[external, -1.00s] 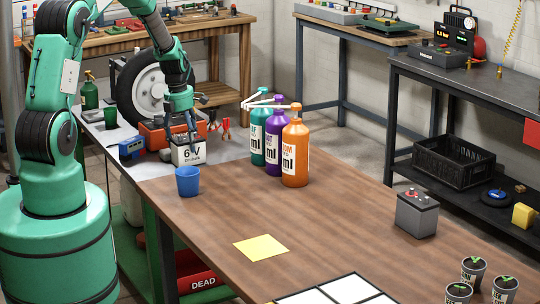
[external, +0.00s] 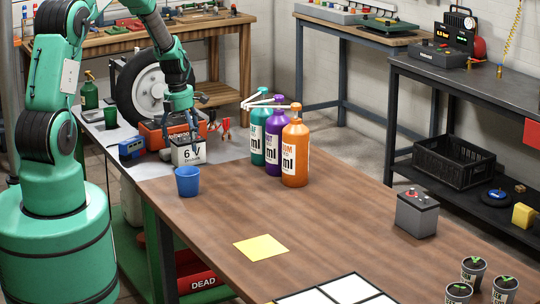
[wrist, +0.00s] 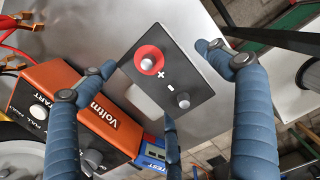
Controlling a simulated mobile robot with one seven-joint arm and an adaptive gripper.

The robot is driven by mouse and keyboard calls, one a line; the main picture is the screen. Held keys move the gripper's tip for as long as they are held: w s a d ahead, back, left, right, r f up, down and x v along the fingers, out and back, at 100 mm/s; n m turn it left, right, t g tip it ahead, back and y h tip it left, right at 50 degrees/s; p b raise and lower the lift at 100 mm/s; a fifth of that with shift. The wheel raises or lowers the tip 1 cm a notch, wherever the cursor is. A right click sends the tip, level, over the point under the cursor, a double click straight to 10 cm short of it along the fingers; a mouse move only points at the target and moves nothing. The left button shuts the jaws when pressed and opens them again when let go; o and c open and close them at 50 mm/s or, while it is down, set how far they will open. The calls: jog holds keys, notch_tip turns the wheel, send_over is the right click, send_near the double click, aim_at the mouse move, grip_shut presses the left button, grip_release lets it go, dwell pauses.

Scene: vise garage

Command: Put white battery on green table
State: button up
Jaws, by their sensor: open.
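The white battery (external: 187,154) has a "6 V" label and stands upright on the pale grey work surface (external: 228,147). In the wrist view the battery's dark top (wrist: 163,72) shows a red-ringed plus terminal and a grey minus terminal. My gripper (external: 187,137) is directly above the battery, with its blue fingers pointing down. In the wrist view my gripper (wrist: 155,80) is open, its fingers spread around the battery's top and not closed on it. A brown-topped table (external: 340,230) with a green leg (external: 153,240) adjoins the grey surface.
An orange voltmeter box (wrist: 90,110) and a blue tester (external: 131,148) are beside the battery. A blue cup (external: 187,181), several bottles (external: 295,150) and a grey battery (external: 417,214) stand on the brown top. Its middle is largely clear.

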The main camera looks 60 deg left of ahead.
notch_tip(320, 180, up, 12)
jog(key=s+p, duration=0.1)
jog(key=p, duration=0.2)
jog(key=shift+s, duration=0.2)
jog(key=shift+f, duration=0.1)
dwell(0.8)
